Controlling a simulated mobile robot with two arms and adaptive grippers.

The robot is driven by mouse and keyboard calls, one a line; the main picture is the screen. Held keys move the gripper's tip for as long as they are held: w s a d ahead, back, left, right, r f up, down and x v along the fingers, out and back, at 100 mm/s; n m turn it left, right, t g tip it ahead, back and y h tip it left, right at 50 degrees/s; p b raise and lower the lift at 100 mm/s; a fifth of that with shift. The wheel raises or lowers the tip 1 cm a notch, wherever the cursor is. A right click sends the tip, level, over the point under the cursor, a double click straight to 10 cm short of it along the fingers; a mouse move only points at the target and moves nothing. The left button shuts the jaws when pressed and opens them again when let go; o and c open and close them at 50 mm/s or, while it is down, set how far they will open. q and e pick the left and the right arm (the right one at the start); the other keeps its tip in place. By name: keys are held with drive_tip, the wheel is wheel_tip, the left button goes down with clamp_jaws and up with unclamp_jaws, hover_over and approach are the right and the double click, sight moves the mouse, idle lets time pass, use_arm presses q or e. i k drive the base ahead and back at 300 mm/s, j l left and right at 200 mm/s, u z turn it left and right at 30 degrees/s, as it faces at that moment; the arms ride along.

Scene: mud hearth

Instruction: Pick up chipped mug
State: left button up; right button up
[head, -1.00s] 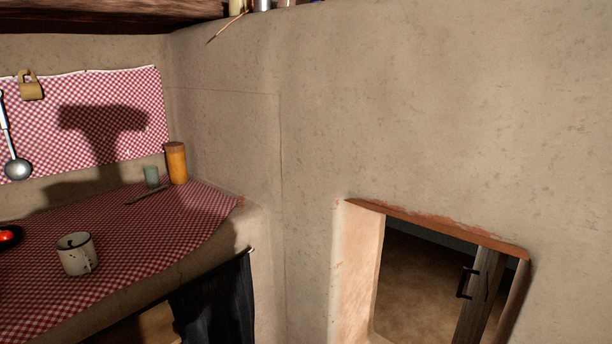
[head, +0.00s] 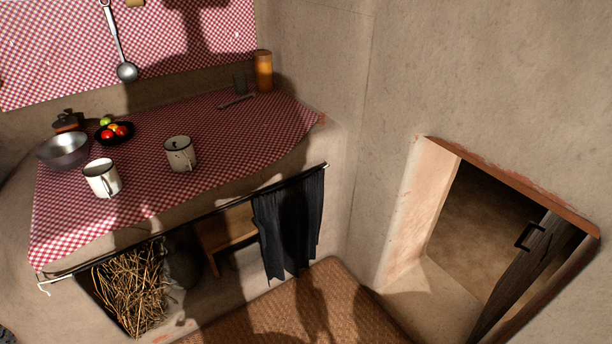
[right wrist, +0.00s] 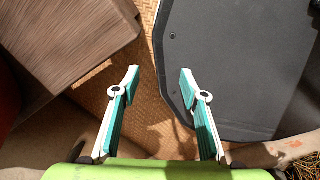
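Two pale enamel mugs with dark rims stand upright on the red checked cloth in the head view. The mug (head: 180,153) farther back and right has dark marks like chips on its side and rim. The other mug (head: 102,178) stands nearer the front left, and chips on it are hard to make out. My right gripper (right wrist: 160,82) is open and empty in the right wrist view, above a woven floor mat, with no mug near it. My left gripper is not in view.
An orange canister (head: 263,71) stands at the back right. A dark curtain (head: 289,228) hangs below the counter. A wooden piece (right wrist: 65,45) is near my right gripper.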

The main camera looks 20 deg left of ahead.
sight(183, 157)
drive_tip(key=j+u, duration=0.1)
drive_tip(key=u, duration=0.3)
drive_tip(key=j+u, duration=0.15)
drive_tip(key=u, duration=0.2)
drive_tip(key=j+u, duration=0.15)
drive_tip(key=u, duration=0.25)
drive_tip(key=i+l, duration=0.2)
drive_tip(key=l, duration=0.15)
drive_tip(key=i+l, duration=0.25)
drive_tip(key=l, duration=0.15)
drive_tip(key=i+l, duration=0.2)
drive_tip(key=l, duration=0.15)
